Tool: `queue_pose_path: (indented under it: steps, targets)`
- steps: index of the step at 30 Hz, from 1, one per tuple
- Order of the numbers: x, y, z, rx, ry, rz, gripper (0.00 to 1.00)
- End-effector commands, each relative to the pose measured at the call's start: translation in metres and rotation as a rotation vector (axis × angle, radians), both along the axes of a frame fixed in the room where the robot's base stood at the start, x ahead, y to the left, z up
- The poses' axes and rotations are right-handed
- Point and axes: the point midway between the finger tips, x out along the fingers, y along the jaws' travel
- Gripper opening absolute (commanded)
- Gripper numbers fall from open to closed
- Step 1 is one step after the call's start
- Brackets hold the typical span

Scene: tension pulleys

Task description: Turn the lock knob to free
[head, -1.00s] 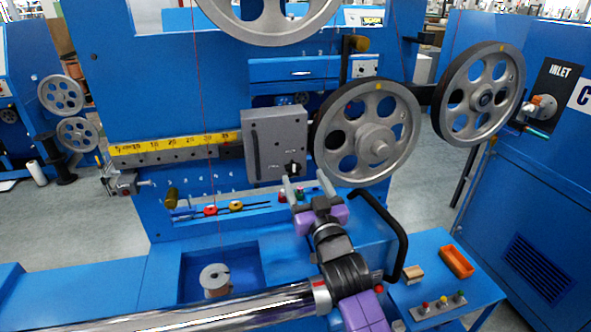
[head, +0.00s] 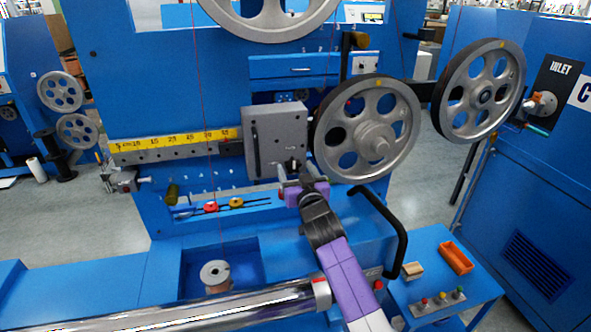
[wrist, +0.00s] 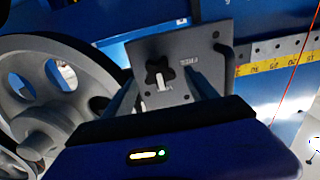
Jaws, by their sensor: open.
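The lock knob is a small black lobed knob (wrist: 157,66) with a white pointer mark, on the grey carriage box (head: 275,140). In the wrist view the pointer mark lies toward my gripper's side. A small white label sits beside the knob, too small to read surely. My gripper (head: 292,174) is open just in front of the box's lower right part. In the wrist view its fingers (wrist: 165,92) stand on either side of the knob, apart from each other. I cannot tell whether they touch it. In the head view my gripper partly hides the knob.
A large grey pulley (head: 368,130) stands close to the right of the box. A yellow scale rail (head: 175,143) runs to its left. A black curved handle (head: 398,235) lies right of my arm. A thin red wire (head: 207,110) hangs left of the box.

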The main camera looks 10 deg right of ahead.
Motion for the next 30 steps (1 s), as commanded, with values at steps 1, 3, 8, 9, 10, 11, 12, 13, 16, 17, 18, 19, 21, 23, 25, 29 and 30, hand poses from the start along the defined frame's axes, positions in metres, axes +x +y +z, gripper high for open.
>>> queue_pose_path:
  steps: [1,3,8,9,10,11,12,13,16,17,18,19,21,23,25,29,30]
  targets:
    - [0.0028,0.0004,0.0001,0.001,0.000,0.000,0.67]
    - [0.0048,0.0004,-0.0003,0.002,0.001,0.000,0.67]
    - [0.0061,0.0004,-0.0003,0.002,0.001,0.000,0.67]
    - [0.0060,0.0004,-0.0002,0.002,0.001,0.000,0.67]
    - [0.0060,0.0003,-0.0002,0.002,0.001,0.000,0.67]
    - [0.0059,0.0004,-0.0002,0.002,0.001,0.000,0.67]
    - [0.0059,0.0003,-0.0002,0.002,0.001,0.000,0.67]
    - [0.0059,0.0004,-0.0002,0.002,0.001,0.000,0.61]
    - [0.0058,0.0003,-0.0001,0.002,0.001,0.000,0.41]
    - [0.0058,0.0003,-0.0002,0.002,0.001,0.000,0.35]
    - [0.0058,0.0003,-0.0001,0.001,0.001,0.000,0.27]
    - [0.0058,0.0003,-0.0002,0.001,0.001,0.001,0.21]
    - [0.0057,0.0004,-0.0001,0.001,0.000,0.001,0.08]
    - [0.0057,0.0004,-0.0001,0.001,0.000,0.001,0.04]
    - [0.0057,0.0004,-0.0002,-0.001,0.000,0.001,0.04]
    - [0.0057,0.0006,-0.0005,-0.020,0.000,0.001,0.04]
    - [0.0057,0.0006,-0.0006,-0.031,0.000,0.001,0.04]
